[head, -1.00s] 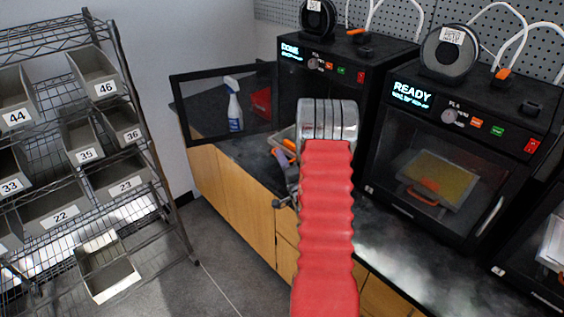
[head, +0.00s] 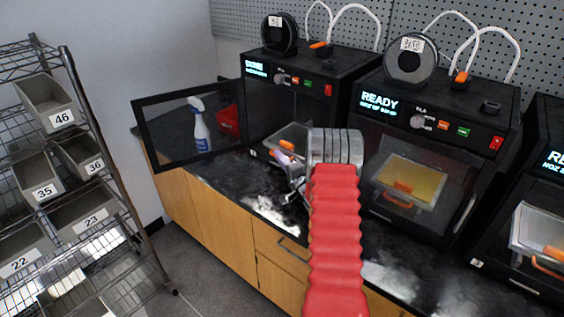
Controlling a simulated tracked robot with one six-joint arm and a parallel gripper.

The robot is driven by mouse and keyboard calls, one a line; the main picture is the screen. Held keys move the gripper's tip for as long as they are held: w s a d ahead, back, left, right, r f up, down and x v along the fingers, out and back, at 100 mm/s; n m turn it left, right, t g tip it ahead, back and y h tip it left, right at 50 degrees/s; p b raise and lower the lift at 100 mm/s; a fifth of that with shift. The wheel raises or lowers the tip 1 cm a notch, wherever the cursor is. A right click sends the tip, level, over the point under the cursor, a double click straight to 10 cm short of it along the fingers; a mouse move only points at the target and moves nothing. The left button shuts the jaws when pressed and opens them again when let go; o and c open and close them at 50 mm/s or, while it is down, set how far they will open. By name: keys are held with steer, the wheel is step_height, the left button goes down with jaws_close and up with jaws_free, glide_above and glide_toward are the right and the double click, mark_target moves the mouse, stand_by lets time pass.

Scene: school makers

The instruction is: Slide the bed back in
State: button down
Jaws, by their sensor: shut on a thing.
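The left printer (head: 345,75) has its dark-framed door (head: 190,125) swung open to the left. Its bed (head: 294,135), a pale plate, shows at the front opening, left of my wrist. An orange piece (head: 286,144) and a purple piece (head: 282,157) show at its near side; I cannot tell exactly what they are. My gripper (head: 291,166) is at the bed's near edge, shut on it as far as I can see. My red arm and silver wrist hide most of the fingers and the bed's right part.
The middle printer (head: 440,140) is closed and its screen reads READY. Another closed printer (head: 535,220) stands at the right. A spray bottle (head: 200,128) and a red item (head: 228,121) show behind the open door. A wire rack with grey bins (head: 50,105) stands at the left.

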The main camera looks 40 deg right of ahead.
steer(key=shift+s+d+f, duration=0.1)
steer(key=shift+d+f, duration=0.15)
steer(key=shift+f, duration=0.15)
steer(key=c, duration=2.1)
jaws_free()
steer(key=shift+o, duration=1)
steer(key=shift+r, duration=0.2)
steer(key=v, duration=1.3)
steer(key=shift+s+a+f, duration=0.1)
steer(key=shift+s, duration=0.3)
